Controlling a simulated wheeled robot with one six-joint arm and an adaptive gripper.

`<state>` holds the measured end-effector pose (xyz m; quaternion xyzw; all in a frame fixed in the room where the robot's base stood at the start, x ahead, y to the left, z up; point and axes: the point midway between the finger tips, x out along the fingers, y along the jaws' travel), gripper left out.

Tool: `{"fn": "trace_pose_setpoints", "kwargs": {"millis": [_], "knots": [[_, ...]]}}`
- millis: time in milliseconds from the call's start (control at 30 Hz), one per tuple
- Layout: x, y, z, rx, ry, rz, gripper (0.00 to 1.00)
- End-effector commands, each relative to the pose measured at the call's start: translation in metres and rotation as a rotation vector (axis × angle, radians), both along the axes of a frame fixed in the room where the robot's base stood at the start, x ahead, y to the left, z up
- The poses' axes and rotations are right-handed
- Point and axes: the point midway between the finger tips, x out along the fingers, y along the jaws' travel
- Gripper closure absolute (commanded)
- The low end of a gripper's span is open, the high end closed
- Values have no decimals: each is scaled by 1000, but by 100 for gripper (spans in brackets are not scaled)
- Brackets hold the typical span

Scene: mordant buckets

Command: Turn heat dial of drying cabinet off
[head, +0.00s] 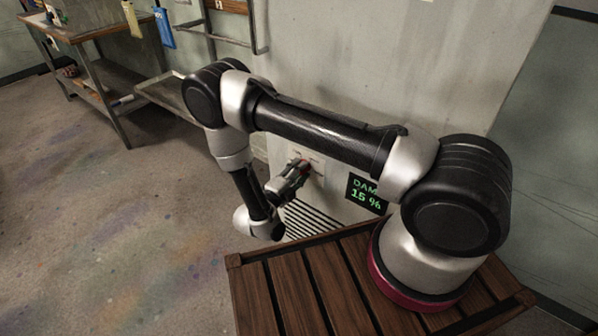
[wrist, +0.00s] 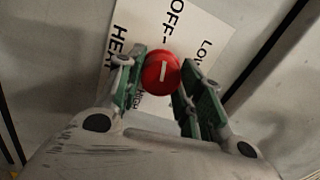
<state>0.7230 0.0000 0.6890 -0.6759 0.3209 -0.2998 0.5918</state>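The heat dial (wrist: 161,73) is a red round knob with a white bar across its face. In the wrist view the bar runs roughly up and down, about in line with the word OFF; I cannot tell which end is the pointer. The dial also shows small in the head view (head: 305,166). My gripper (wrist: 162,76) has its green-padded fingers on both sides of the dial, close against it, and looks shut on it. It also shows in the head view (head: 300,172), reaching to the front of the drying cabinet (head: 328,192).
A white label plate (wrist: 215,25) behind the dial reads OFF, LOW, HIGH and HEAT. A dark display (head: 367,193) with green figures, 15 %, is right of the dial. Vent slats (head: 305,222) lie below. A workbench (head: 85,75) stands at the far left; the floor before it is clear.

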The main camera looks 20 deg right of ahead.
Motion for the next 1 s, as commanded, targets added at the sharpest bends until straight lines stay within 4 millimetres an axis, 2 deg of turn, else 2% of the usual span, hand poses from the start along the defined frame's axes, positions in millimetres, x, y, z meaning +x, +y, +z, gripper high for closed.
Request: {"fn": "trace_pose_setpoints", "kwargs": {"millis": [33,100,467,567,800,1000], "knots": [[-1,0,-1,0,3,1,53],[-1,0,-1,0,1,1,42],[-2,3,0,0,0,1,42],[-9,13,-1,0,0,4,42],[-41,55,-2,2,-1,7,42],[-64,83,-3,1,0,4,42]]}}
